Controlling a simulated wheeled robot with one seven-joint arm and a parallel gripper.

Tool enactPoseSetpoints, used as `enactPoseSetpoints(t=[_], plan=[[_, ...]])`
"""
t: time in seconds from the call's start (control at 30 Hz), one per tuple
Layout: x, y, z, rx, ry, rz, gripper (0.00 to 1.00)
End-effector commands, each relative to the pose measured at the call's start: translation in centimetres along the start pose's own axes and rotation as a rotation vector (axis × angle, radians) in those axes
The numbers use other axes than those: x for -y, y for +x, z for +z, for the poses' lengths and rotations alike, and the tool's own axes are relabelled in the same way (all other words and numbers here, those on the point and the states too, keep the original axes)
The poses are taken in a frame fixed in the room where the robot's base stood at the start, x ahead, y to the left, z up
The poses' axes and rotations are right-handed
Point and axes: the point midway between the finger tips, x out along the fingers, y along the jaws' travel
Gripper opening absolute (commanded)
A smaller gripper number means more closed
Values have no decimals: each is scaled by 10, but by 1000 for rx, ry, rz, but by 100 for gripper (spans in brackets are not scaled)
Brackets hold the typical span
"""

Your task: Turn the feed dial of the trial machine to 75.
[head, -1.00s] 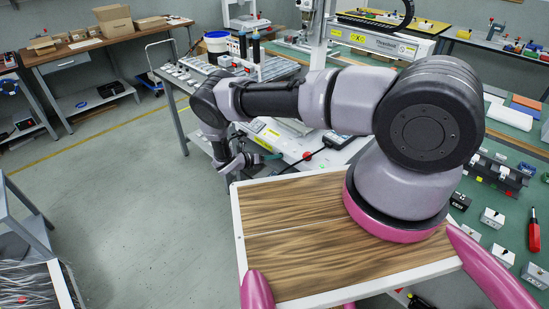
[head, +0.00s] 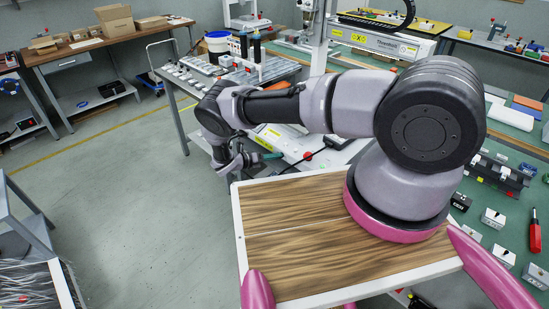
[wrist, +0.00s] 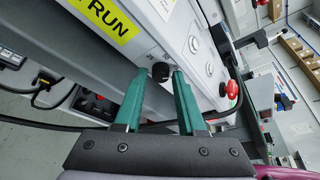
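In the wrist view a black knob (wrist: 160,72), which looks like the feed dial, sits on the pale front panel of the trial machine (wrist: 205,55). My gripper (wrist: 159,80) has two teal fingers, open, with the knob seen in the gap near the tips. I cannot tell whether the fingers touch it.
A red mushroom button (wrist: 229,89) is right of the fingers, with small pale round controls on the panel. A black cable (wrist: 60,120) runs below. A green-topped bench (head: 500,205) with parts lies right; open floor (head: 130,200) lies left.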

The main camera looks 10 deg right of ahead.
Motion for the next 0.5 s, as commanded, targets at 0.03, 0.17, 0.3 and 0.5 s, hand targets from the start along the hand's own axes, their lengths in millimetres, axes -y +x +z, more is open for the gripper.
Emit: enactPoseSetpoints(t=[0.03, 0.17, 0.3, 0.5], plan=[[0, 0, 0, 0, 1, 0, 59], [0, 0, 0, 0, 1, -2, 59], [1, 1, 0, -1, 1, -3, 59], [2, 1, 0, -2, 37, 10, 59]])
